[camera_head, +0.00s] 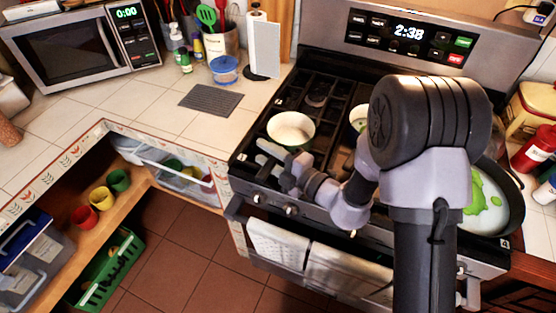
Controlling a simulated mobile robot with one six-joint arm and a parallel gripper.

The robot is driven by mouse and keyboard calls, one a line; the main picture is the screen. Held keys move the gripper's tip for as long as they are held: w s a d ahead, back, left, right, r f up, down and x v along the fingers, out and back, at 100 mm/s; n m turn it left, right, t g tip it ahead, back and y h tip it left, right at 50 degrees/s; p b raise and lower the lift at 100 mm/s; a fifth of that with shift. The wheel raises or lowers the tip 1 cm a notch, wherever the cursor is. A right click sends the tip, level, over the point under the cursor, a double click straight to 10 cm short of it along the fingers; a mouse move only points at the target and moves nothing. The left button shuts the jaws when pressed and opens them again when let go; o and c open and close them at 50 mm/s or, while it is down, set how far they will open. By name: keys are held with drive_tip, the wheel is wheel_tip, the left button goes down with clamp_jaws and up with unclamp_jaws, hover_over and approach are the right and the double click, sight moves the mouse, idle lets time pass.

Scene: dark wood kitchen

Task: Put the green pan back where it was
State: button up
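A wide dark-rimmed pan with a pale inside and bright green patches (487,203) sits at the right front of the stove, partly hidden behind my arm. It is the only clearly green-marked pan. A small cream pot (291,129) stands on the left burners. Another light vessel (358,117) with a little green shows behind it, mostly hidden by my arm. My gripper (262,154) is low over the stove's left front, just before the cream pot. Its two fingers look apart with nothing seen between them. Whether it touches the pot cannot be told.
The stove's back panel (410,38) rises behind the burners. A microwave (80,45) stands behind. Towels (277,246) hang on the oven front. A red container (533,148) stands at right.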

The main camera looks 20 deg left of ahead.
drive_tip(key=p+v, duration=0.2)
drive_tip(key=v, duration=1)
drive_tip(key=s+a+r+n+g, duration=0.2)
drive_tip(key=s+r+n+g, duration=0.5)
drive_tip(key=n, duration=0.5)
drive_tip(key=s+d+r+n+g+h, duration=0.1)
drive_tip(key=s+d+r+n+h, duration=0.2)
drive_tip(key=n, duration=0.4)
drive_tip(key=s+d+r+n+h, duration=0.1)
drive_tip(key=s+d+n+h, duration=0.15)
drive_tip(key=s+n, duration=0.35)
drive_tip(key=d+r+n+t+h, duration=0.2)
drive_tip(key=d+n+t+h, duration=0.1)
drive_tip(key=d+n, duration=0.4)
drive_tip(key=d+r+n+t+h, duration=0.2)
drive_tip(key=d+n+t+h, duration=0.2)
drive_tip(key=d+n+h, duration=0.1)
drive_tip(key=w+d+n, duration=0.1)
drive_tip(key=d, duration=0.1)
drive_tip(key=shift+d+r+n, duration=0.3)
drive_tip(key=shift+r+n, duration=0.1)
